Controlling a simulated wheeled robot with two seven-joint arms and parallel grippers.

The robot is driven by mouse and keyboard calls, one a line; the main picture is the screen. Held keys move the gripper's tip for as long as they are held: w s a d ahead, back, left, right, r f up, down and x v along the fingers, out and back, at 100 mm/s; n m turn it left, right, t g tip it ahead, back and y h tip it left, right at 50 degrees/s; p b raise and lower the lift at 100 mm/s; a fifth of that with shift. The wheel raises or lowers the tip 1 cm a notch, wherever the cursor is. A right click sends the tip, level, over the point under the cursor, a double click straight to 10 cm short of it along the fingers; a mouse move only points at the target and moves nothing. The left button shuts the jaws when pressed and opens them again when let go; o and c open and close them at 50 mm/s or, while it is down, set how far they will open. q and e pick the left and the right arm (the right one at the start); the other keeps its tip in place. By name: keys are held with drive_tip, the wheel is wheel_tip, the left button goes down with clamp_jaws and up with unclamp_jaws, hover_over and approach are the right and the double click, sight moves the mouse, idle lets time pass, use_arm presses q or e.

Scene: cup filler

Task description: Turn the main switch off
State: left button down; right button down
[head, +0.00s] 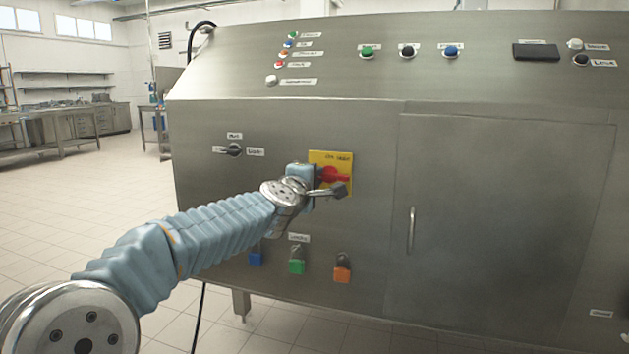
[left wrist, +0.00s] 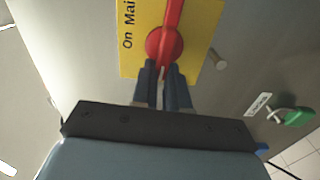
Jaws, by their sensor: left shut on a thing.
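The main switch (head: 334,174) is a red rotary handle on a yellow plate (head: 345,158) on the steel machine front. It also shows in the left wrist view as a red handle (left wrist: 165,42) with a round hub. Part of the word "Main" and "On" can be read on the plate there. My left gripper (head: 318,176) reaches the switch from the left. In the left wrist view its dark fingers (left wrist: 163,78) are shut around the near end of the red handle, just below the hub. My right gripper is not in view.
A black selector (head: 234,150) sits left of the plate. Several padlocks, including a green one (head: 296,266), hang below. A closed door with a handle (head: 411,230) is at right. Buttons, including a green one (head: 367,52), line the upper panel. Open floor lies at left.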

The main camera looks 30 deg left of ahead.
use_arm(q)
drive_tip(key=shift+f+n, duration=0.15)
drive_tip(key=shift+n, duration=0.25)
drive_tip(key=c, duration=1.1)
unclamp_jaws()
drive_tip(key=shift+c, duration=0.2)
drive_tip(key=shift+s, duration=0.15)
drive_tip(key=v, duration=1.3)
drive_tip(key=shift+s+d+p, duration=0.15)
drive_tip(key=shift+s+p, duration=0.1)
drive_tip(key=shift+p, duration=0.15)
